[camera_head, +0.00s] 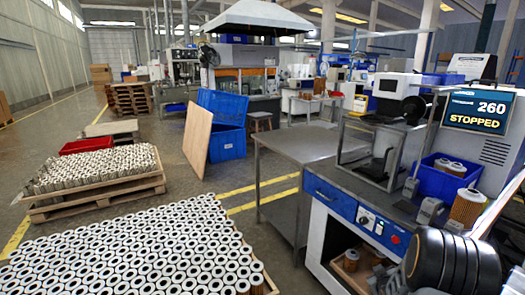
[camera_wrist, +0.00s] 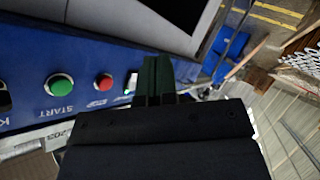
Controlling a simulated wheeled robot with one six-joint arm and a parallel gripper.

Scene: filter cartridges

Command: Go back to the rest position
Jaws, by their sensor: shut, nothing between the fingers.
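My gripper (camera_wrist: 153,68) shows in the wrist view as dark fingers closed together, with nothing between them. Its tips are over or close to the edge of a blue control panel (camera_wrist: 25,75); I cannot tell whether they touch it. The panel carries a green START button (camera_wrist: 59,85) and a red button (camera_wrist: 104,82), both left of the fingers. In the head view, black rounded parts of my arm fill the lower right corner, and I cannot make out the fingers there.
The machine's screen (camera_head: 479,110) reads 260 STOPPED. A blue bin (camera_head: 435,183) with cartridges stands on the bench. A grey metal table (camera_head: 285,145) adjoins it. Pallets of cartridges (camera_head: 125,245) stand at the left. Bare floor (camera_head: 200,187) lies between.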

